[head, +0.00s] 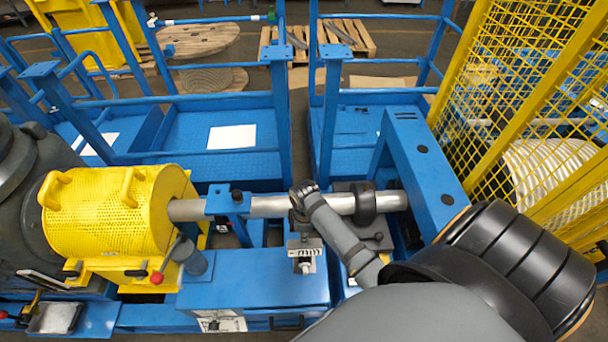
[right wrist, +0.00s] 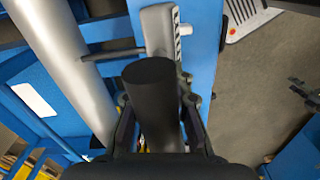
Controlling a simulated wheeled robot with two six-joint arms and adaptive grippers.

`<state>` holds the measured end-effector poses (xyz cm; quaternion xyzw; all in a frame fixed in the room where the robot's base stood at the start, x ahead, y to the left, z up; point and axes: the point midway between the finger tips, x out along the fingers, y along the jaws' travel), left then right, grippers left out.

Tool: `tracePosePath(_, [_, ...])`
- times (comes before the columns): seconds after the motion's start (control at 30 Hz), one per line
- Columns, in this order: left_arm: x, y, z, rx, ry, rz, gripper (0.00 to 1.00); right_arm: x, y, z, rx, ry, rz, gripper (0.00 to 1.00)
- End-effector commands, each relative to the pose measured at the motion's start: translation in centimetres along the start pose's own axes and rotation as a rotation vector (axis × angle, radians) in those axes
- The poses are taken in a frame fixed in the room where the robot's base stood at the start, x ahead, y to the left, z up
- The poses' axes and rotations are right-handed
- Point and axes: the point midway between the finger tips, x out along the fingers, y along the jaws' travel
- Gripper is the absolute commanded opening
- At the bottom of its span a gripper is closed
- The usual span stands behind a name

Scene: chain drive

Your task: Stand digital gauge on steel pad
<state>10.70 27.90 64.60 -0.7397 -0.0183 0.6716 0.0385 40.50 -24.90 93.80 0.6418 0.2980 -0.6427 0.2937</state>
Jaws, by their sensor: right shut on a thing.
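My right gripper (right wrist: 157,105) is shut on a dark cylinder (right wrist: 150,78), which seems to be the digital gauge; no display shows. In the head view this gripper (head: 302,197) is small and dark at the end of the grey arm, over the steel shaft (head: 270,206), and the held thing cannot be made out. A bright metal plate (head: 55,317) lies on the blue frame at the lower left; I cannot tell whether it is the steel pad. My left gripper is not in view.
The shaft runs from the yellow perforated guard (head: 105,212) to the blue upright (head: 425,165), with a black collar (head: 366,203) on it. A grey block with a marked strip (right wrist: 160,30) is just beyond the cylinder. A yellow mesh fence (head: 500,90) stands at the right.

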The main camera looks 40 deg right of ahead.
Motion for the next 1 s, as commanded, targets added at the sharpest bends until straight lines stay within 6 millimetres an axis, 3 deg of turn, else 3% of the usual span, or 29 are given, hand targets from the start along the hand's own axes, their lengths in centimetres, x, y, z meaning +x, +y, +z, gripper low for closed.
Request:
tracePosePath(0.13, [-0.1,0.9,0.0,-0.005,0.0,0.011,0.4,1.2,0.1,-0.1,0.0,0.003,0.003,0.0])
tracePosePath(0.33, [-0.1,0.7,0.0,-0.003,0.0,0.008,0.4,2.4,0.2,-0.1,0.0,0.002,0.004,0.0])
tracePosePath(1.0, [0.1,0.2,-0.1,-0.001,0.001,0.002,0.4,2.9,0.2,-0.1,0.0,0.003,0.005,0.0])
